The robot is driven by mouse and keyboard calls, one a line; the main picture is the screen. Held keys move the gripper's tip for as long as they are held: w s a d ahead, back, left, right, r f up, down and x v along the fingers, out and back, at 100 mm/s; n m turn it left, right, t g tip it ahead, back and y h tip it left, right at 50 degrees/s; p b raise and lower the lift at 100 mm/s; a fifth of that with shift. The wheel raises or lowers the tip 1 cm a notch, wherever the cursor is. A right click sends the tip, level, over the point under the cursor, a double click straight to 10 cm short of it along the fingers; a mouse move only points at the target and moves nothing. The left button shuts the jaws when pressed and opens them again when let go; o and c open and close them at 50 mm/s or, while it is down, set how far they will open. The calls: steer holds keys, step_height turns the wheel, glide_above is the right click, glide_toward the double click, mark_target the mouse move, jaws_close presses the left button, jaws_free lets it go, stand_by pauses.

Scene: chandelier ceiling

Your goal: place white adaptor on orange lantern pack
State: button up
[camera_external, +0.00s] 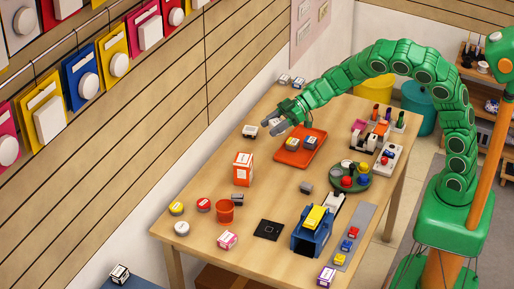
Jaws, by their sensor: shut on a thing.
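My gripper (276,126) is at the end of the green arm, above the back left part of the wooden table, left of the orange tray. It is shut on a small pale thing at its fingertips, which looks like the white adaptor (273,122). The fingers partly hide it, and its shape is hard to make out. The orange lantern pack (243,168), an upright orange and white box, stands on the table in front of the gripper and to its left.
A small white box (250,131) sits near the table's left edge. A green round tray (357,183), blue bin (307,240), orange cup (225,211) and black pad (269,230) stand farther forward. Bare wood surrounds the lantern pack.

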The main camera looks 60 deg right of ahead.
steer(key=shift+d+n+g+y, duration=0.25)
steer(key=shift+n+g+y, duration=0.05)
steer(key=shift+n, duration=0.1)
steer(key=shift+s+d+f+n+g+y, duration=0.5)
steer(key=shift+s+n+g, duration=0.15)
steer(key=shift+n+g, duration=0.15)
steer(key=w+a+f, duration=0.2)
steer(key=w+f, duration=0.2)
steer(key=w, duration=0.4)
glide_above(240, 160)
steer(key=f, duration=0.5)
steer(key=shift+s+f, duration=0.1)
steer(key=shift+s, duration=0.2)
steer(key=shift+w+f, duration=0.35)
steer(key=shift+f, duration=1.55)
steer(key=shift+f, duration=0.1)
steer(key=o, duration=1.1)
